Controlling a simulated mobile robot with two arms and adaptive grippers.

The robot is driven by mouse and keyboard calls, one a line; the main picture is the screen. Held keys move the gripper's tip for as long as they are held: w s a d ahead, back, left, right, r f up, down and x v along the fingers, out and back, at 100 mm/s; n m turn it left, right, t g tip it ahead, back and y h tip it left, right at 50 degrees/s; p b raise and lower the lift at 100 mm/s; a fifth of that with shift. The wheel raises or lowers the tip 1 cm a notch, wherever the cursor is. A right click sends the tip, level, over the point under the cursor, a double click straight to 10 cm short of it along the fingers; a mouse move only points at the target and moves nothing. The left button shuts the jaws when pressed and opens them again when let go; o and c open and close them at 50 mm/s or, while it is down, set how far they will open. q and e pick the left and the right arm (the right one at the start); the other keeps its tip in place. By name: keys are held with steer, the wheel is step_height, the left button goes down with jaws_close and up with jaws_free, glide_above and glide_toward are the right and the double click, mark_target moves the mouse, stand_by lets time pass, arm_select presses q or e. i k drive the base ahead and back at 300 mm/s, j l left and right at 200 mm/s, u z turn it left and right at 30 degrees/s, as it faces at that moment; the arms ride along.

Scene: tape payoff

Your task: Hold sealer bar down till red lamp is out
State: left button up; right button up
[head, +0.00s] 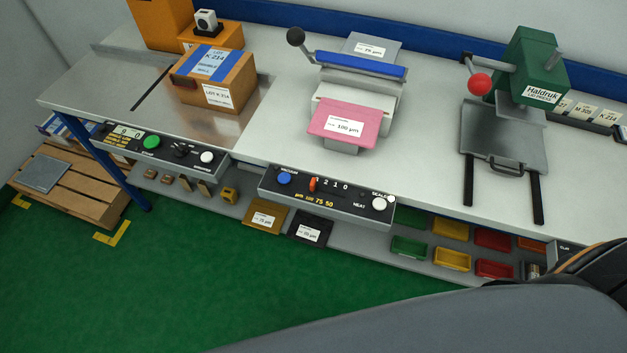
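The sealer stands on the middle of the bench. Its blue bar (361,65) runs across the back and appears raised above the pale bed (354,106). A lever with a black knob (296,36) sticks up at the bar's left end. A pink bag (345,124) labelled 100 µm lies at the sealer's front. The sealer's control panel (330,200) has a blue button, a small red-orange switch (312,184), a white knob and a small pale round part (391,198) near the sealing label. I see no clearly lit red lamp. Neither gripper is in view.
A cardboard box (212,80) stands on the left bench. A green press (534,60) with a red ball handle (480,84) stands at right. Coloured bins (452,259) sit under the bench. My own arm and body parts fill the lower right. Green floor is clear in front.

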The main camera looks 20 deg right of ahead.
mark_target(295, 37)
steer(key=i+j+z, duration=0.15)
steer(key=z, duration=0.25)
steer(key=i+j+z, duration=0.35)
steer(key=j+z, duration=0.2)
steer(key=z, duration=0.2)
steer(key=i+j, duration=0.05)
